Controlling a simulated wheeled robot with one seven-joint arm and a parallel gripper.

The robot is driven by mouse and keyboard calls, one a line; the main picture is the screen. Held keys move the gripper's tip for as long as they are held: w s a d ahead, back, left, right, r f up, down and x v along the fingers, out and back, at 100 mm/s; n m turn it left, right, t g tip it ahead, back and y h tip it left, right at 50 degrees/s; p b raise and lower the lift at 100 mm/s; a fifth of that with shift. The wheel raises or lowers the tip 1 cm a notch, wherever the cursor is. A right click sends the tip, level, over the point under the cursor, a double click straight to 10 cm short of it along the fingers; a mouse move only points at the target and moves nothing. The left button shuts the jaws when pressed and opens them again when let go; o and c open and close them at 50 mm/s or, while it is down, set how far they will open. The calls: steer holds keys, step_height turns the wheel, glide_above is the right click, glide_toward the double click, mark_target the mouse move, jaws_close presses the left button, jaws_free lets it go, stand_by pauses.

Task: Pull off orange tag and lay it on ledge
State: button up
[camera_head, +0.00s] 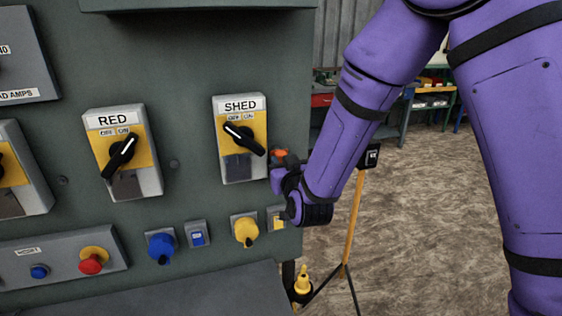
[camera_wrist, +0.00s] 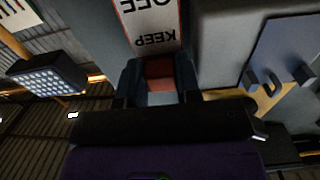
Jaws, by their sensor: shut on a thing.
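In the head view a small orange piece, the orange tag (camera_head: 280,153), shows at the cabinet's right edge, beside the SHED switch (camera_head: 240,138). My gripper (camera_head: 284,162) is at it, partly hidden by my wrist. In the wrist view my gripper (camera_wrist: 159,82) is shut on a reddish-orange piece (camera_wrist: 160,67) between its dark fingers. A white panel with orange edges and upside-down "KEEP OFF" lettering (camera_wrist: 150,22) shows just beyond; I cannot tell whether it joins the held piece. A dark grey surface (camera_head: 190,292), possibly the ledge, juts out below the panel.
The green cabinet face (camera_head: 190,55) carries the RED switch (camera_head: 122,150), a red button (camera_head: 92,261), a blue knob (camera_head: 161,247) and a yellow knob (camera_head: 246,231). A tripod (camera_head: 353,225) stands right of the cabinet. Open floor (camera_head: 430,220) lies further right.

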steer(key=shift+v, duration=1.25)
